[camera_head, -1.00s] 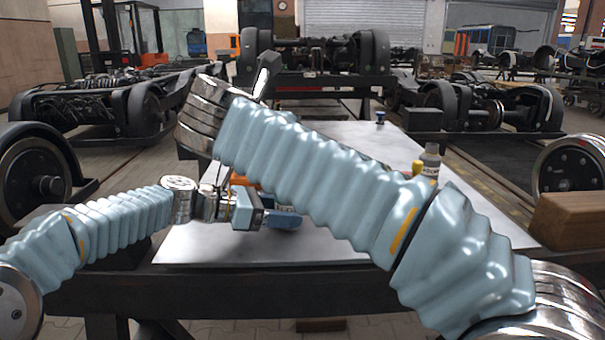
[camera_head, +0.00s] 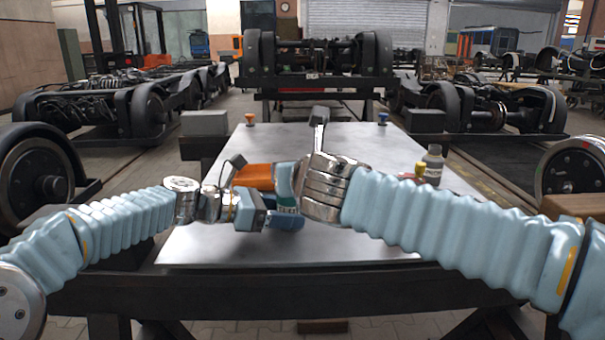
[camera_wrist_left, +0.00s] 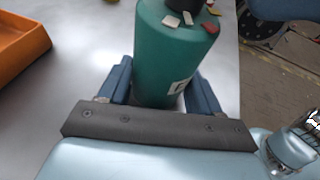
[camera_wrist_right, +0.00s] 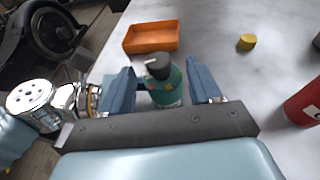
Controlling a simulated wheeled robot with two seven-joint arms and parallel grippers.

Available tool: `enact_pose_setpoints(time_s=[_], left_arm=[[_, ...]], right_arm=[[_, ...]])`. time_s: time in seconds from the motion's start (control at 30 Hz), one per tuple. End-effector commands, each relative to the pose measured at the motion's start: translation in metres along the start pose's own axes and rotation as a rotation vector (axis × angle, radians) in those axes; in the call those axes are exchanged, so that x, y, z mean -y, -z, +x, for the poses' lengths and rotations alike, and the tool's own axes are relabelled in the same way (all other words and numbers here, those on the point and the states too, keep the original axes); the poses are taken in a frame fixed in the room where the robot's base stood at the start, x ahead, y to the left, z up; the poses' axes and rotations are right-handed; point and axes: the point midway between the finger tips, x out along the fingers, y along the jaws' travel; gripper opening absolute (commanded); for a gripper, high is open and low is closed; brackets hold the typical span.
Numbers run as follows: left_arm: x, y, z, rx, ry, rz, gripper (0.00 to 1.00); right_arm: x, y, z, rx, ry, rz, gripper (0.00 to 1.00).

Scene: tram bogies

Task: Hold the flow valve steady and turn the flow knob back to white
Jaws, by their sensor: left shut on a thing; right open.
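The flow valve is a teal cylinder (camera_wrist_left: 170,55) standing on the table, with coloured marks on its top rim. It also shows in the head view (camera_head: 284,180), partly covered by my arms. My left gripper (camera_wrist_left: 162,82) is shut around its body, one blue finger on each side. The flow knob (camera_wrist_right: 158,67) is dark, on top of the valve, with a white mark on its upper face. My right gripper (camera_wrist_right: 160,78) is open, with the knob between its fingers in the right wrist view. No finger visibly touches the knob. Which colour the knob points to I cannot tell.
An orange tray (camera_wrist_right: 152,37) lies beyond the valve. A yellow piece (camera_wrist_right: 246,42) and a red cylinder (camera_wrist_right: 305,102) stand on the table nearby. A grey bottle (camera_head: 432,162) is at the table's right. The table's back middle is clear, with small knobs at its far corners.

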Motion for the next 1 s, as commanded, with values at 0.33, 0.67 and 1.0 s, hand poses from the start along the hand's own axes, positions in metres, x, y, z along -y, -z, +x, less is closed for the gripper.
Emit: enact_pose_setpoints(time_s=[0.33, 0.67, 1.0], left_arm=[[0.0, 0.0, 0.0, 0.001, 0.0, 0.0, 0.46], [0.0, 0.0, 0.0, 0.001, 0.0, 0.0, 0.46], [0.0, 0.0, 0.0, 0.001, 0.0, 0.0, 0.46]], right_arm=[[0.0, 0.0, 0.041, 0.0, 0.0, 0.002, 0.63], [0.0, 0.0, 0.043, 0.0, 0.0, 0.001, 0.57], [0.001, 0.0, 0.043, 0.0, 0.001, 0.001, 0.09]])
